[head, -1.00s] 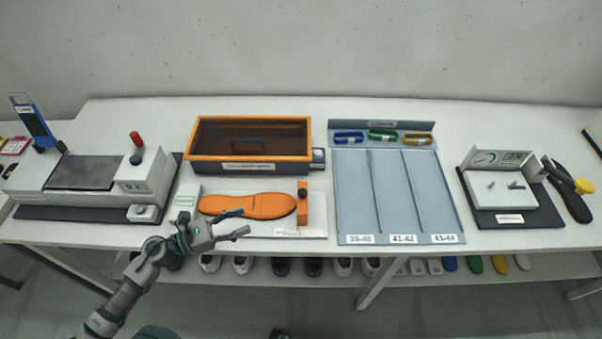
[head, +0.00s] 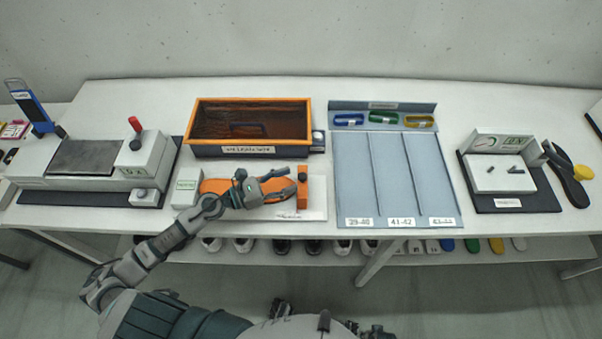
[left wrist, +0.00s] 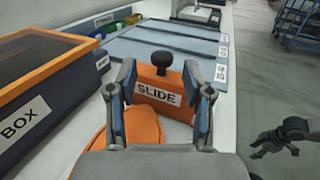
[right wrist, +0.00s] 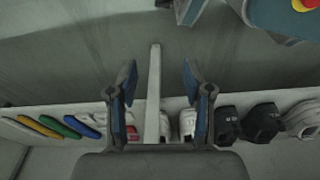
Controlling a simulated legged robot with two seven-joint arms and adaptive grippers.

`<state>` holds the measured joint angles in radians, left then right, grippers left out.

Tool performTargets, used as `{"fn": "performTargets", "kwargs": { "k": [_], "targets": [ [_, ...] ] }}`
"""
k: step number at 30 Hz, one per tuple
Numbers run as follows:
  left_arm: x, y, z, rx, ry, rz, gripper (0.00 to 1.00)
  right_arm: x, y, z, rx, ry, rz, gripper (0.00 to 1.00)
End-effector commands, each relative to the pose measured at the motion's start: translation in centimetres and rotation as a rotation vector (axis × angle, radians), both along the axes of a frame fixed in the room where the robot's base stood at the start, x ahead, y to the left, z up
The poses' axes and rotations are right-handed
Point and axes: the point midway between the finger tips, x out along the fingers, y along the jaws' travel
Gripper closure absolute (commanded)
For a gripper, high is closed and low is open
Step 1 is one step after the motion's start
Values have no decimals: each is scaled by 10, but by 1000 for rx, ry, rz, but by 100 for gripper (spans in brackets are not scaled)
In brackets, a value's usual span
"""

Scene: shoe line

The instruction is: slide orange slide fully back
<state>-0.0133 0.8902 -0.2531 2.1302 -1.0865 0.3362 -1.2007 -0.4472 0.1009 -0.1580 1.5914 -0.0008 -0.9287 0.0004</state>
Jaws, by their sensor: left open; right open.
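The orange slide (head: 303,187) is an upright block at the right end of the white measuring board (head: 318,208). In the left wrist view the slide (left wrist: 150,82) bears a SLIDE label and a black knob on top. An orange sole (head: 214,187) lies on the board left of it, partly hidden by my left arm. My left gripper (head: 292,180) is open at the slide, its fingers (left wrist: 160,72) on either side of the block's face; contact cannot be told. My right gripper (right wrist: 157,75) is open and empty, away from the board; it also shows in the left wrist view (left wrist: 262,148).
An orange-rimmed box (head: 250,151) stands behind the board. A blue-grey sorting tray (head: 385,180) lies to the right, and a grey device (head: 60,180) to the left. Shoes (right wrist: 262,122) stand on the lower shelf under the table.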

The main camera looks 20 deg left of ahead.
Motion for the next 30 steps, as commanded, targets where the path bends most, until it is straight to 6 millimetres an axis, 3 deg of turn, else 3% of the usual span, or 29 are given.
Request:
{"fn": "performTargets", "kwargs": {
  "k": [3, 9, 20, 27, 30],
  "targets": [
    [14, -18, 6, 1, -6, -2, 49, -11, -2, -14, -1, 9, 3, 50],
    [26, -34, 3, 0, -1, 0, 49, -25, -4, -31, -1, 17, 5, 50],
    [29, -38, 0, 0, 0, -1, 49, -29, -5, -36, -2, 18, 6, 50],
    [29, -37, 0, 0, 0, -1, 100, -28, -5, -36, -4, 19, 6, 50],
    [30, -37, 0, 0, 0, 0, 100, -28, -5, -36, -4, 20, 6, 50]
  ]
}}
